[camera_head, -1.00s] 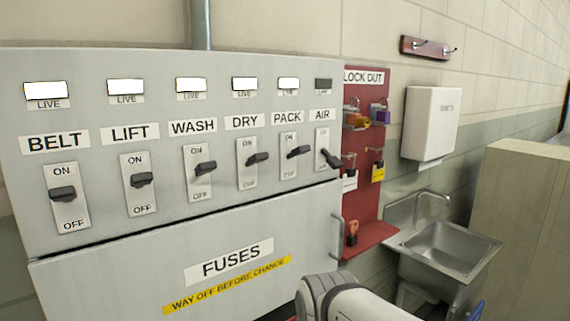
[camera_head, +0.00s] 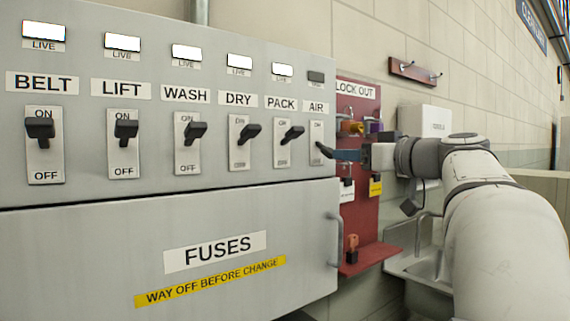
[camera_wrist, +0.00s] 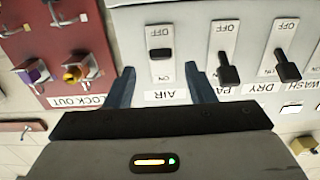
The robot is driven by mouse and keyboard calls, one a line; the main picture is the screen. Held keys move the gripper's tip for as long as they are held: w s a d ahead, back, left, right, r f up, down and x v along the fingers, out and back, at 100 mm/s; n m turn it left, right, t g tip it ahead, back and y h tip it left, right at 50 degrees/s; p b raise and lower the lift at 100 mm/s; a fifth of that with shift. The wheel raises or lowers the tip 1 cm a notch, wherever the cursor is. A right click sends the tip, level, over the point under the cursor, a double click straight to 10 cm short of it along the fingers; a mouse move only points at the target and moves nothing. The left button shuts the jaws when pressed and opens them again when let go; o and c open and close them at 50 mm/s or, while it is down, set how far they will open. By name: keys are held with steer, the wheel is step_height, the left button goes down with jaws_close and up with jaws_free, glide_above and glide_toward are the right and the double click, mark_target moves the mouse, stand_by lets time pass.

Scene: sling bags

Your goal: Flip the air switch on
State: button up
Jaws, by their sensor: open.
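The AIR switch is the rightmost one on the grey panel, with a white plate (camera_head: 316,133) and a dark lever (camera_head: 325,150) that slants downward. The small lamp (camera_head: 316,77) above it is dark. My gripper (camera_head: 340,155) is level with the lever, just to its right. In the wrist view, which is upside down, my gripper (camera_wrist: 160,73) is open and its two blue fingers stand apart on either side of the AIR plate. The lever (camera_wrist: 160,54) shows between and beyond the fingertips, with no visible contact. The exact gap in depth cannot be told.
The PACK switch (camera_head: 291,134) is close beside, followed by DRY, WASH, LIFT and BELT, all with lit lamps. A red lock-out board (camera_head: 365,225) with padlocks hangs right of the panel. A fuse door handle (camera_head: 335,240) sticks out below. A sink (camera_head: 425,262) stands farther right.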

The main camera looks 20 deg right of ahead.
mark_target(331, 150)
steer(key=x, duration=0.7)
steer(key=shift+s+f+p, duration=0.1)
steer(key=shift+p, duration=0.3)
steer(key=shift+c, duration=0.6)
steer(key=c, duration=0.8)
steer(key=shift+c, duration=0.2)
